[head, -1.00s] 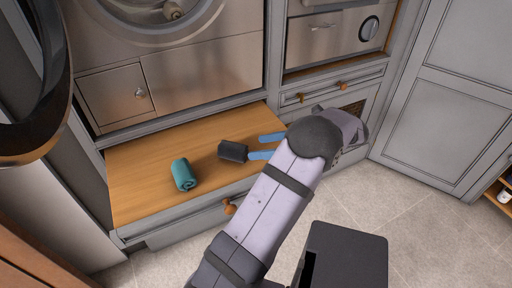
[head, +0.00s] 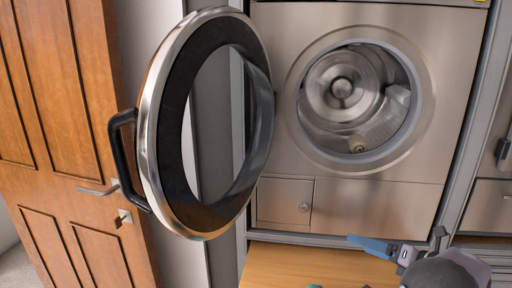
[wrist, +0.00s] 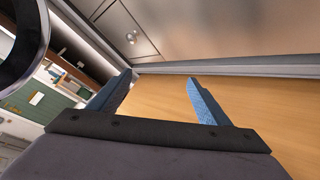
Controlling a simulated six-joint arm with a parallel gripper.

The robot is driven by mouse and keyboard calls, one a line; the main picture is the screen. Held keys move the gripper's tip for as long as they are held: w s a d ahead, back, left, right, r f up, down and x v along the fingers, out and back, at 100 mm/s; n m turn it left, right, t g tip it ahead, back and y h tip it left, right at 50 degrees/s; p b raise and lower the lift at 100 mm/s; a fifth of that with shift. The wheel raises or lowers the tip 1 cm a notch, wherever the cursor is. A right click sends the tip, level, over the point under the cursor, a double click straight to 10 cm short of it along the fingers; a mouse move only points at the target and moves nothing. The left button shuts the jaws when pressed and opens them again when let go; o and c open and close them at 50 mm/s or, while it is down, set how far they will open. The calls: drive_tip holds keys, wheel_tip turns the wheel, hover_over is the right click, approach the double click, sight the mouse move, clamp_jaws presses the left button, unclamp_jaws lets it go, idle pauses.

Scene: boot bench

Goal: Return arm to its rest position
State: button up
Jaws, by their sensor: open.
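My gripper (wrist: 160,79) shows in the wrist view with its two blue fingers spread apart and nothing between them. Beyond the fingers are the wooden bench top (wrist: 160,98) and the steel panel. In the head view my gripper (head: 362,242) is at the lower right, pointing left over the bench top (head: 290,265), in front of the washer's lower panel. Only part of my arm shows at the bottom edge. A sliver of a teal thing is at the bottom edge, mostly cut off.
The washer's round door (head: 160,130) stands wide open at the left, with a dark handle. The drum (head: 345,95) is open to view and has a small pale thing (head: 358,146) low inside. A wooden door (head: 60,110) is at far left. Steel panels stand at right.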

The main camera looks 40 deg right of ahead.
drive_tip(key=w+a+r+m+t+p, duration=0.1)
drive_tip(key=w+a+r+m, duration=0.25)
drive_tip(key=w, duration=0.35)
drive_tip(key=w+a+r+m+h+p, duration=0.1)
drive_tip(key=w+a+r+m, duration=0.1)
drive_tip(key=w+r+m, duration=0.4)
drive_tip(key=w+a+r+m+t+p, duration=0.1)
drive_tip(key=w+a+r+m, duration=0.15)
drive_tip(key=w, duration=0.45)
drive_tip(key=w+a+f+m+g+h+b, duration=0.25)
drive_tip(key=w+a+f+m+b, duration=0.4)
drive_tip(key=a, duration=0.45)
drive_tip(key=s+a+f+m+g+y+b, duration=0.25)
drive_tip(key=s+a+f+g, duration=0.35)
drive_tip(key=a+f, duration=0.6)
drive_tip(key=s+a+f+m+g+y+b, duration=0.1)
drive_tip(key=s+a+f+m+g+b, duration=0.25)
drive_tip(key=s+a+f, duration=0.9)
drive_tip(key=s+a+r+m+g+p, duration=0.3)
drive_tip(key=s+r+g+p, duration=0.2)
drive_tip(key=s+p, duration=0.35)
wheel_tip(320, 180, up, 18)
drive_tip(key=p, duration=1.8)
drive_tip(key=shift+w+a+f, duration=0.15)
drive_tip(key=shift+w+f, duration=0.1)
drive_tip(key=shift+w, duration=0.2)
